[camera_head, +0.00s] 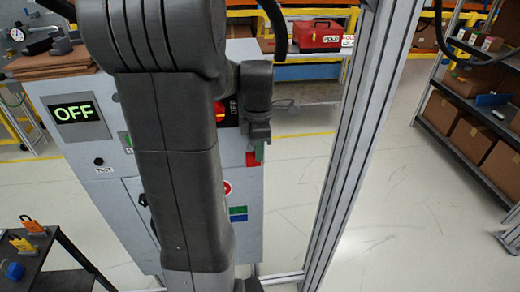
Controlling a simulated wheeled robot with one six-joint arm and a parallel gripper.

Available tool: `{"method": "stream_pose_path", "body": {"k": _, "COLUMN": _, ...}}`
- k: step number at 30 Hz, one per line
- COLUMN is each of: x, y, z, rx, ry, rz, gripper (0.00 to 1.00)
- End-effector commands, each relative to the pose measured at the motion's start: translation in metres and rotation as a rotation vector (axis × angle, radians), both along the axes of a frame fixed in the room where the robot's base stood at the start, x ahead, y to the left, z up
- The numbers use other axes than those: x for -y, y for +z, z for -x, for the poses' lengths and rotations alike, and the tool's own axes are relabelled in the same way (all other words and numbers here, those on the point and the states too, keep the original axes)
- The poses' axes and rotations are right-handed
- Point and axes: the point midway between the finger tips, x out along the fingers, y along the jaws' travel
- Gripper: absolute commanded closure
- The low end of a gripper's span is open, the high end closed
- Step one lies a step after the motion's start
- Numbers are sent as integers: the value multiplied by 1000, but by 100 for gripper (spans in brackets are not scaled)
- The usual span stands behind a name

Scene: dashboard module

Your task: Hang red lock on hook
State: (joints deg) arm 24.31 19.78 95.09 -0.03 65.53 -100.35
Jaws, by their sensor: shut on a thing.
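My gripper (257,143) hangs at the upper middle, in front of the right edge of the grey control cabinet (245,190). It is shut on a small red thing, which looks like the red lock (252,159) and shows just below the fingers. A small green patch shows beside it; I cannot tell what it belongs to. The lock's shackle is hidden or too small to make out. My arm covers much of the cabinet front.
A dark cart (62,262) at lower left holds orange, yellow and blue locks. A metal post (350,140) stands right of the gripper. A red toolbox (315,35) is behind.

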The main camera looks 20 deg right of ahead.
Motion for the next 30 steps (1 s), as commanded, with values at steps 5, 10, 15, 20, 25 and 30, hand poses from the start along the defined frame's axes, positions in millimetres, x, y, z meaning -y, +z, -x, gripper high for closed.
{"method": "stream_pose_path", "body": {"k": 5, "x": 0, "y": -1, "z": -6, "rx": 14, "ry": 2, "rz": 1, "gripper": 100}}
{"method": "stream_pose_path", "body": {"k": 10, "x": 0, "y": -1, "z": -6, "rx": 14, "ry": 2, "rz": 1, "gripper": 62}}
{"method": "stream_pose_path", "body": {"k": 15, "x": 0, "y": 3, "z": -6, "rx": 17, "ry": 2, "rz": 2, "gripper": 62}}
{"method": "stream_pose_path", "body": {"k": 20, "x": 0, "y": 27, "z": -5, "rx": 23, "ry": 2, "rz": 6, "gripper": 62}}
{"method": "stream_pose_path", "body": {"k": 25, "x": 0, "y": 68, "z": -1, "rx": 28, "ry": 2, "rz": 9, "gripper": 55}}
{"method": "stream_pose_path", "body": {"k": 30, "x": 0, "y": 105, "z": 4, "rx": 20, "ry": 1, "rz": 6, "gripper": 55}}
